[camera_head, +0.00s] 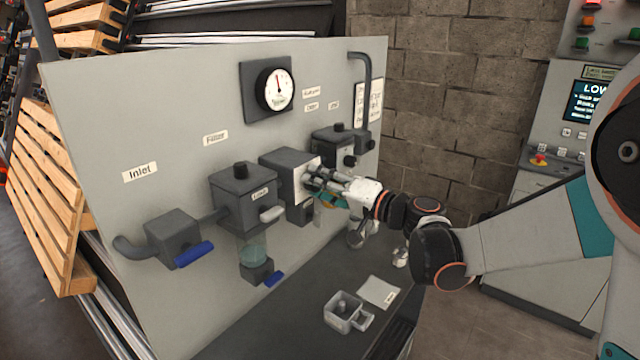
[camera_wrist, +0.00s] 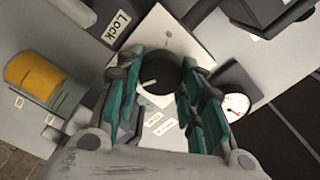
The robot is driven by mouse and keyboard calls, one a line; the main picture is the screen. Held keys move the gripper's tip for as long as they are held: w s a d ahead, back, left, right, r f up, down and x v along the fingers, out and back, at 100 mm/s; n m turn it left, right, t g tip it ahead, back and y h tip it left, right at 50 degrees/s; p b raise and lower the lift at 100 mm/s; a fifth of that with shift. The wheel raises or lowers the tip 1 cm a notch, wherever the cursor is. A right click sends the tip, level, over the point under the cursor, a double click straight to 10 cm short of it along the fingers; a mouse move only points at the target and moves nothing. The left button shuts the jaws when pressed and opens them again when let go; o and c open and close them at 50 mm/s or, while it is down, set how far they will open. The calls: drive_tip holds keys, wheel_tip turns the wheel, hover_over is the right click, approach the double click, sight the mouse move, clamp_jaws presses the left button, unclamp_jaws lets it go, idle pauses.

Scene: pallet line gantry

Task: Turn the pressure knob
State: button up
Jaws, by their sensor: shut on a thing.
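The pressure knob (camera_wrist: 158,76) is a round black knob with a pale mark, on a white square plate in the wrist view. My gripper (camera_wrist: 155,82) has its teal-padded fingers on both sides of the knob and is shut on it. In the head view my gripper (camera_head: 318,180) reaches from the right to the white face of a grey box on the panel. The knob is hidden behind the fingers there. A round dial gauge (camera_head: 277,88) is mounted above on the panel, with its needle pointing near the top.
A filter unit (camera_head: 243,195) and an inlet block (camera_head: 172,238) with a blue handle stand left on the panel. Another grey block (camera_head: 336,141) sits close right of my gripper. A small clear container (camera_head: 345,312) and a white card (camera_head: 379,291) lie on the shelf below.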

drive_tip(key=shift+m, duration=0.3)
drive_tip(key=o, duration=1.1)
drive_tip(key=shift+c, duration=0.2)
drive_tip(key=v, duration=1.2)
drive_tip(key=shift+a+f, duration=0.1)
